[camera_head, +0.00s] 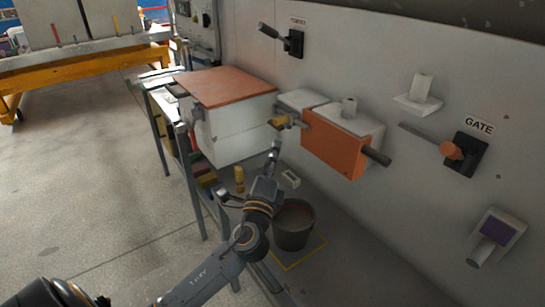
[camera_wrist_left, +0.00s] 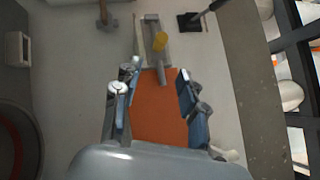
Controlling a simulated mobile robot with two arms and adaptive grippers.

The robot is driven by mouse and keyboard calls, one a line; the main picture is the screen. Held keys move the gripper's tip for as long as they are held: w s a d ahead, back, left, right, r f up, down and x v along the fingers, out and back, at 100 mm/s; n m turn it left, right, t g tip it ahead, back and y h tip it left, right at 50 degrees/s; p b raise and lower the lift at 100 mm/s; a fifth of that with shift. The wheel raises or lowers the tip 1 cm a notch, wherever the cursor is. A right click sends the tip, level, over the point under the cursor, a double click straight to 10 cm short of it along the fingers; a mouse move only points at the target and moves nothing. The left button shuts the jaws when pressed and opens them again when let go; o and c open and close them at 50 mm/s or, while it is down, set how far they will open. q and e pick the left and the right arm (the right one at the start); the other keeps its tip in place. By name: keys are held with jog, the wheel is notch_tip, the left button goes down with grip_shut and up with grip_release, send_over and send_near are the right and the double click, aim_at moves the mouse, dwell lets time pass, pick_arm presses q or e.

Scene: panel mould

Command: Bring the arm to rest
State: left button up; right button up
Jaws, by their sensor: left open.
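My left arm comes in from the bottom of the head view and reaches up toward the wall machine. My right gripper is not in view.
An orange-fronted box (camera_head: 335,142) and a white box with an orange top (camera_head: 230,124) stand along the wall. A POWER lever (camera_head: 292,42) and GATE lever (camera_head: 462,153) are on the wall. A dark bucket (camera_head: 292,232) stands below. The floor at left is open.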

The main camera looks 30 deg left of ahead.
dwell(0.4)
pick_arm(q)
jog(key=s+d+f+n+g+h, duration=0.1)
jog(key=s+f+n+g, duration=1)
jog(key=f, duration=0.6)
jog(key=s+d+f+n+g+h, duration=0.2)
jog(key=s+d+f+g+h, duration=0.15)
jog(key=s+d, duration=0.45)
jog(key=s+d+f+n+g+h, duration=0.25)
jog(key=s+d+f, duration=0.2)
jog(key=s, duration=0.75)
notch_tip(320, 180, down, 28)
jog(key=s, duration=0.1)
jog(key=s+a+f+g, duration=0.1)
jog(key=s+a+f, duration=0.1)
jog(key=s+f, duration=0.5)
jog(key=s+a+f+g, duration=0.1)
jog(key=s+f, duration=0.7)
jog(key=s, duration=0.1)
jog(key=shift+s+a+m, duration=0.25)
jog(key=shift+a+m, duration=0.1)
